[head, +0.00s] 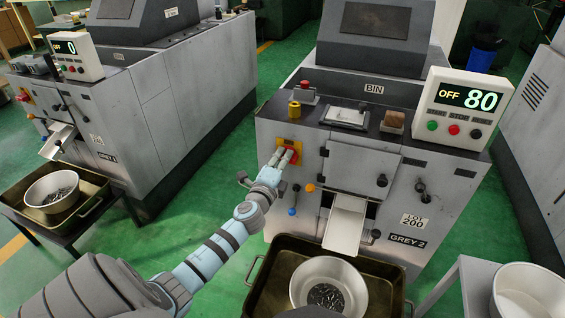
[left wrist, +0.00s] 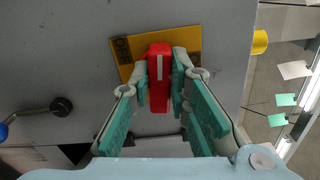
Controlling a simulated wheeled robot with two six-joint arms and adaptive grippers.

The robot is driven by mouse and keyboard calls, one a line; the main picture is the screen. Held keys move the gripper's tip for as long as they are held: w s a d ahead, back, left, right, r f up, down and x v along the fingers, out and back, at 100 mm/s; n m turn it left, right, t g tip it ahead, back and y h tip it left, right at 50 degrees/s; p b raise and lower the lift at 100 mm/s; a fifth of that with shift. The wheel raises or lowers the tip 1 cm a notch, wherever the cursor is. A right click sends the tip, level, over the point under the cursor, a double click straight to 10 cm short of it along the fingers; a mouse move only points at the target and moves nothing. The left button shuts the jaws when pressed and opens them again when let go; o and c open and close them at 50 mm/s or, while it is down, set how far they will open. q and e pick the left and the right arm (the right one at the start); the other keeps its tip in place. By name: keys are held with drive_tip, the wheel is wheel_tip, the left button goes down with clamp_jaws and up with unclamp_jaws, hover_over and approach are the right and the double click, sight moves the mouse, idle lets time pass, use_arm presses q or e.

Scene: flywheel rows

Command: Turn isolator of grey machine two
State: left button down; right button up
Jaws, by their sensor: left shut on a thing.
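Grey machine two (head: 280,140), labelled GREY 2, stands in the middle of the head view. Its display box (head: 464,110) reads OFF 80. The isolator is a red handle (left wrist: 159,75) on a yellow plate (left wrist: 124,50) on the machine's front; the yellow plate also shows in the head view (head: 297,144). My left gripper (head: 286,157) reaches the isolator from the front. In the left wrist view its green-padded fingers (left wrist: 163,82) are shut on the red handle, one on each side. The handle lies in line with the fingers' length in that view. My right gripper is not in view.
A dark tray (head: 258,290) with a white bowl (head: 352,283) of small metal parts stands below the chute (head: 345,222). A blue-knobbed lever (head: 292,211) sits below the isolator. Grey machine one (head: 150,110) stands at left, with green floor between.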

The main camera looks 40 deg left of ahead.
use_arm(q)
drive_tip(key=shift+f+n+b, duration=0.15)
drive_tip(key=shift+n+b, duration=0.2)
drive_tip(key=shift+n, duration=0.55)
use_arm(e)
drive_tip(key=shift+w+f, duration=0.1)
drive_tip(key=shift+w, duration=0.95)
use_arm(q)
drive_tip(key=c, duration=1.5)
unclamp_jaws()
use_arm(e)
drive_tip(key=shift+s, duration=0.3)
use_arm(q)
drive_tip(key=v, duration=1.2)
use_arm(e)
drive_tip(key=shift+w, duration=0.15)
